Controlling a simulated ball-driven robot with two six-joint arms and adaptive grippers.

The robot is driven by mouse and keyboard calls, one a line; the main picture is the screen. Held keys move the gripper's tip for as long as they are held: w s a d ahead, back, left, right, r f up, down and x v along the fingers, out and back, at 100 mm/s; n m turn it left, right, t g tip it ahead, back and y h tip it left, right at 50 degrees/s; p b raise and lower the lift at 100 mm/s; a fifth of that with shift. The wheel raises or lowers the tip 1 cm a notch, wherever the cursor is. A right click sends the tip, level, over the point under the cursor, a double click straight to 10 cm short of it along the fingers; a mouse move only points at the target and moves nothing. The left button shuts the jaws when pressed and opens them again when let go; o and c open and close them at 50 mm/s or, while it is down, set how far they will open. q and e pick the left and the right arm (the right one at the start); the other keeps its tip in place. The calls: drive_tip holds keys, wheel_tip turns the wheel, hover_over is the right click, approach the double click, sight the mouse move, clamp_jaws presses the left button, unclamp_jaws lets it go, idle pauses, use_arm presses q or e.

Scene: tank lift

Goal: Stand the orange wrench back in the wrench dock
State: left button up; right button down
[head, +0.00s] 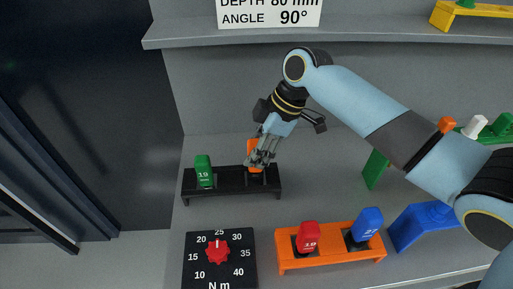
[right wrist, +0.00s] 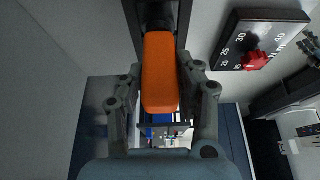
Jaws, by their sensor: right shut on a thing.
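The orange wrench (head: 253,148) is upright at the right-hand place of the black dock (head: 231,187), partly hidden behind my right gripper (head: 262,160). In the right wrist view its orange handle (right wrist: 160,75) lies between the two fingers of the right gripper (right wrist: 162,100), which is shut on it. The handle's far end meets the dark bar of the dock there. I cannot tell whether its lower end is fully seated. A green wrench (head: 204,170) marked 19 stands in the dock's left place. My left gripper is not in view.
An orange rack (head: 330,262) holds a red piece (head: 308,236) and a blue piece (head: 367,223) in front right. A black dial panel (head: 219,270) with a red knob lies in front. A grey shelf (head: 330,30) runs above. A blue stand (head: 425,222) is at right.

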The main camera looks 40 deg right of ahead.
sight(251, 142)
drive_tip(key=shift+f+b, duration=0.3)
drive_tip(key=shift+f, duration=0.25)
drive_tip(key=c, duration=0.8)
unclamp_jaws()
drive_tip(key=shift+c, duration=0.2)
wheel_tip(251, 142, up, 4)
drive_tip(key=p, duration=0.3)
drive_tip(key=shift+f+p, duration=0.15)
drive_tip(key=shift+p, duration=0.2)
wheel_tip(251, 142, up, 2)
drive_tip(key=shift+r+p, duration=0.25)
drive_tip(key=shift+p, duration=0.2)
drive_tip(key=shift+r, duration=1.4)
